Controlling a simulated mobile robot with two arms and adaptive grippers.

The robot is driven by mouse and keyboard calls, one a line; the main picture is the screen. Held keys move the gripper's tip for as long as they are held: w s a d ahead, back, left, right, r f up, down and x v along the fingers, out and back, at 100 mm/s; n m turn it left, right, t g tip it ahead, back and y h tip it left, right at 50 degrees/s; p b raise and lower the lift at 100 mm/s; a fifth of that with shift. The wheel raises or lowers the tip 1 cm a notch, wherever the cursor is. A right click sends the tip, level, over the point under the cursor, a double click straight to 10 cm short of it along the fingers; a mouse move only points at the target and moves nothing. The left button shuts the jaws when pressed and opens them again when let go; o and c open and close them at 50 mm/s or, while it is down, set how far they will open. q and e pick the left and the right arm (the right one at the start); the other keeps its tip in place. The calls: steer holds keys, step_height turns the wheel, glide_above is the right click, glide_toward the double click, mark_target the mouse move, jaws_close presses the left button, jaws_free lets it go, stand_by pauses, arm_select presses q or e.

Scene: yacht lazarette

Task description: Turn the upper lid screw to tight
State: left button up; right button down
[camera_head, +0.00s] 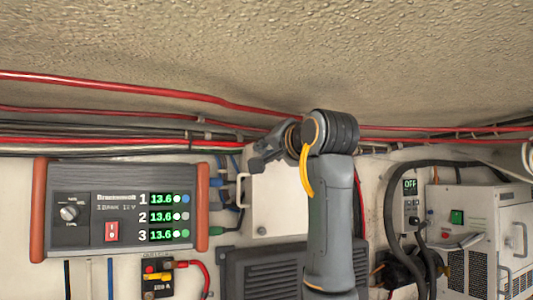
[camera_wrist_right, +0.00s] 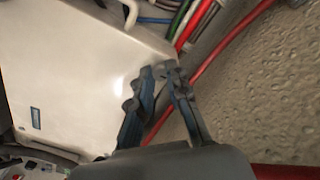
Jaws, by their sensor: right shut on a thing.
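A white box with a flat lid (camera_head: 278,195) is fixed to the wall behind my right arm; the lid fills the left of the right wrist view (camera_wrist_right: 70,75). A small lower screw (camera_head: 262,230) shows near its lower left corner. My right gripper (camera_head: 259,164) is at the box's upper left corner. In the right wrist view its fingers (camera_wrist_right: 165,72) come together at the lid's edge, shut on the upper lid screw. The fingertips hide that screw, so its turn angle cannot be seen. My left gripper is not in view.
Red and black cables (camera_head: 150,92) run along the wall just above the box, close to my right gripper. A charger with green readouts (camera_head: 120,208) is at left. A dark vented panel (camera_head: 262,275) is below, and a grey unit (camera_head: 480,240) stands at right.

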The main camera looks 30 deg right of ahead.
stand_by(0.6)
steer(key=c, duration=1.3)
jaws_free()
steer(key=s, duration=1.2)
steer(key=shift+a, duration=0.35)
